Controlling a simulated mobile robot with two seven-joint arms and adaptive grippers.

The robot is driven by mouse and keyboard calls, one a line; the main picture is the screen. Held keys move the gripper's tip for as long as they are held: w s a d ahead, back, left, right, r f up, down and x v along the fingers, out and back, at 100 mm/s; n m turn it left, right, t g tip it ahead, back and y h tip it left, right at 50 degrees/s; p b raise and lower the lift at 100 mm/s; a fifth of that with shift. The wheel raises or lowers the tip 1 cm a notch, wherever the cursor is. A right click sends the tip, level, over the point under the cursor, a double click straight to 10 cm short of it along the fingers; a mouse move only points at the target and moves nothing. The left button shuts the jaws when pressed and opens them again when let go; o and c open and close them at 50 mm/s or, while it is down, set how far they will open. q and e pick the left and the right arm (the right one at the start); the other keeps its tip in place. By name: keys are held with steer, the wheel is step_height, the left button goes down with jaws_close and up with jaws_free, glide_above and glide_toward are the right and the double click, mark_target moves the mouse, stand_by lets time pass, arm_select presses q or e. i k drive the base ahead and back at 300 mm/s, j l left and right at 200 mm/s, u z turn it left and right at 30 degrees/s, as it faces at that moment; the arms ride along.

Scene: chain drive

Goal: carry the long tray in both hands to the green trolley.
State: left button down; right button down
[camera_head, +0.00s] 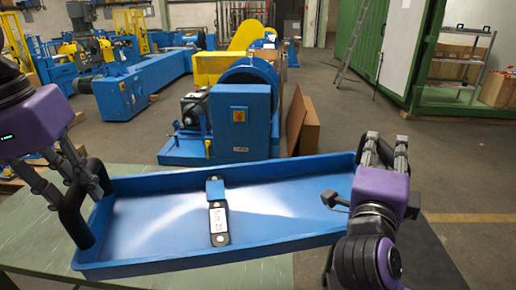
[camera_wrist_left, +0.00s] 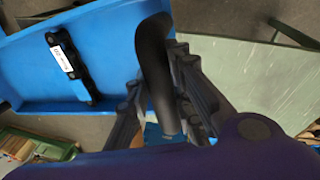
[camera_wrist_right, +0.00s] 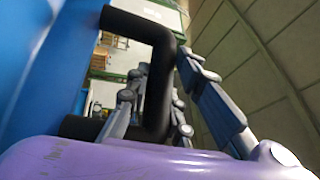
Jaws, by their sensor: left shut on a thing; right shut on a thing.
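The long blue tray (camera_head: 275,198) spans the front of the head view, with a black handle at each end. My left gripper (camera_head: 82,178) is shut on its left handle (camera_head: 72,215); the left wrist view shows this black handle (camera_wrist_left: 155,70) between the fingers. My right gripper (camera_head: 368,165) is shut on the right handle, which shows in the right wrist view (camera_wrist_right: 160,90). A black link piece with a white label (camera_head: 219,220) and a blue block lies in the tray's middle. I cannot identify the green trolley for certain.
A pale green tabletop (camera_head: 32,235) lies below and left of the tray; the gap between them cannot be judged. A blue machine (camera_head: 240,120) stands just beyond the tray, with a brown panel (camera_head: 303,122) beside it. Open floor (camera_head: 370,115) lies to the right, before a green-framed structure (camera_head: 410,60).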

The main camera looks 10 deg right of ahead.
mark_target(401, 253)
steer(key=k+l+u, duration=0.1)
steer(key=l, duration=0.35)
steer(key=k+l+u, duration=0.1)
steer(key=l, duration=0.35)
steer(key=k+l+u, duration=0.1)
steer(key=l, duration=0.35)
steer(key=k+l+u, duration=0.1)
steer(key=l, duration=0.35)
steer(key=k+l+u, duration=0.1)
steer(key=k+l, duration=0.2)
steer(key=k+l+u, duration=0.1)
steer(key=l, duration=0.4)
steer(key=k+l+u, duration=0.1)
steer(key=k+l, duration=0.15)
steer(key=l, duration=0.15)
steer(key=k+l+u, duration=0.1)
steer(key=k+l, duration=0.15)
steer(key=l, duration=0.15)
